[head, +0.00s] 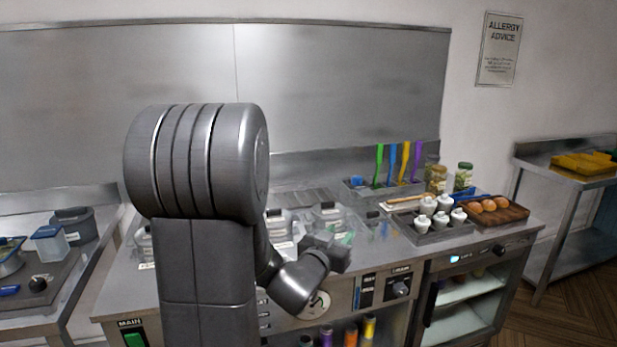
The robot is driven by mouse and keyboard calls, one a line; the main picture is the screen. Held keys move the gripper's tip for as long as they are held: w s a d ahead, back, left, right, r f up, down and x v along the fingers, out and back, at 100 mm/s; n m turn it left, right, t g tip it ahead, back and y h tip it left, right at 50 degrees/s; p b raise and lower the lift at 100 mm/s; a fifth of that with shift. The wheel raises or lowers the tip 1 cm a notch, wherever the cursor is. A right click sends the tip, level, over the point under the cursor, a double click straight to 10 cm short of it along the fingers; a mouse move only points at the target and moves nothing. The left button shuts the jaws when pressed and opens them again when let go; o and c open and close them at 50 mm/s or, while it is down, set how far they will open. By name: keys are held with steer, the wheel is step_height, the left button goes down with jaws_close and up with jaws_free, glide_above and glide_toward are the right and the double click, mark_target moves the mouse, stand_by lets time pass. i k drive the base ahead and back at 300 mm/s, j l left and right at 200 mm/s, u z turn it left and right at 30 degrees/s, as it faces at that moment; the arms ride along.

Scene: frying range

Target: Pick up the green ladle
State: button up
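The green ladle (379,163) stands upright at the back of the counter, leftmost in a row of coloured utensils. Its long handle shows; its lower end is small and hard to make out. A blue utensil (391,160), a yellow one (404,163) and a purple one (416,163) stand close to its right. My gripper (337,250) is at the end of my folded arm, over the front of the counter, in front of and left of the ladle and apart from it. Its fingers cannot be made out clearly.
Clear lidded containers (330,214) sit behind my gripper. A steel backsplash (340,90) rises behind the counter.

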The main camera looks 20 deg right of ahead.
mark_target(379, 148)
steer(key=l+u, duration=0.35)
steer(key=l, duration=0.2)
steer(key=l+u, duration=0.35)
steer(key=l, duration=0.25)
steer(key=l+u, duration=0.35)
steer(key=l, duration=0.25)
steer(key=k+l+u, duration=0.2)
steer(key=l+u, duration=0.15)
steer(key=l, duration=0.15)
steer(key=k+l, duration=0.15)
steer(key=l, duration=0.25)
steer(key=k+l, duration=0.1)
steer(key=l, duration=0.25)
steer(key=k+l, duration=0.15)
steer(key=l, duration=0.25)
steer(key=k+l+u, duration=0.1)
steer(key=l, duration=0.25)
steer(key=k+l, duration=0.2)
steer(key=l, duration=0.2)
